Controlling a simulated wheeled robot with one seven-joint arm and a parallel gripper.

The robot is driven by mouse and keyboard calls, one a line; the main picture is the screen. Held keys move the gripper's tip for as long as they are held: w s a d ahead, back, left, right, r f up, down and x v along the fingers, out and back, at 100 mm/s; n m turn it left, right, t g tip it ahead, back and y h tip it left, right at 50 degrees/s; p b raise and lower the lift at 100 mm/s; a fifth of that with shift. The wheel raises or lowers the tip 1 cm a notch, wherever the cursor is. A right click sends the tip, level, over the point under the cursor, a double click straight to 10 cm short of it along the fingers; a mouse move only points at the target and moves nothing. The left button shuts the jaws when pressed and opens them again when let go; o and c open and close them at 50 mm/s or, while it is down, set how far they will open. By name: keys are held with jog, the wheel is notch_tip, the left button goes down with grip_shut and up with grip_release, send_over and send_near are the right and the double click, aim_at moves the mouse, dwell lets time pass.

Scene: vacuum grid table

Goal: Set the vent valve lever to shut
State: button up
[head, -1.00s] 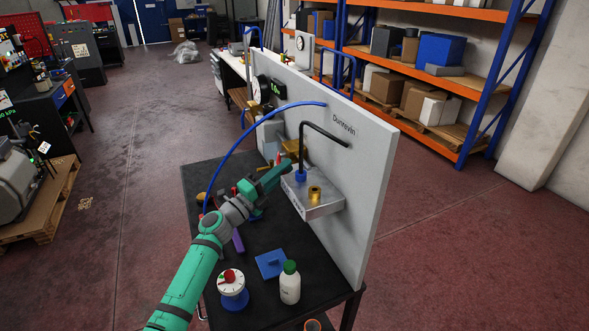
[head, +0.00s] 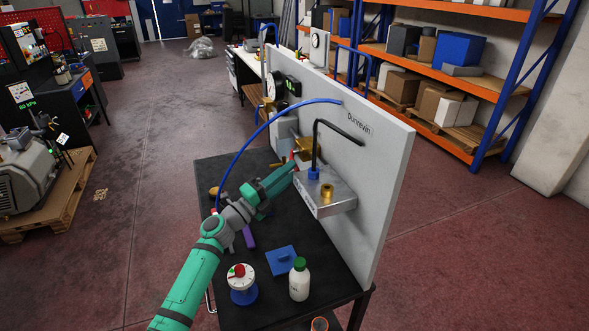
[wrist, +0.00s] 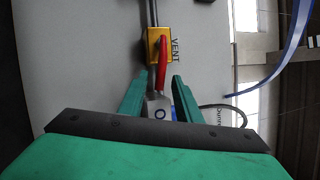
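The vent valve has a yellow body (wrist: 152,46) on a grey pipe, with the word VENT printed beside it. Its red lever (wrist: 162,68) lies roughly along the pipe in the wrist view, its free end toward my gripper. My gripper (wrist: 159,80) is open, with a green finger on either side of the lever's free end; I see no clear contact. In the head view, my gripper (head: 289,170) is just left of the metal block on the panel. The yellow valve body (head: 303,146) is partly hidden there, and only a little red shows by the fingertips.
The upright grey panel (head: 385,190) stands on a black table (head: 215,175). A metal block (head: 333,206) and bent black tube (head: 316,145) are right of my gripper. A blue hose (head: 262,128) arches above my arm. A white bottle (head: 299,281) and red-knobbed dial (head: 241,283) stand in front.

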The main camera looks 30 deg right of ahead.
jog(key=v, duration=0.7)
jog(key=shift+a, duration=0.15)
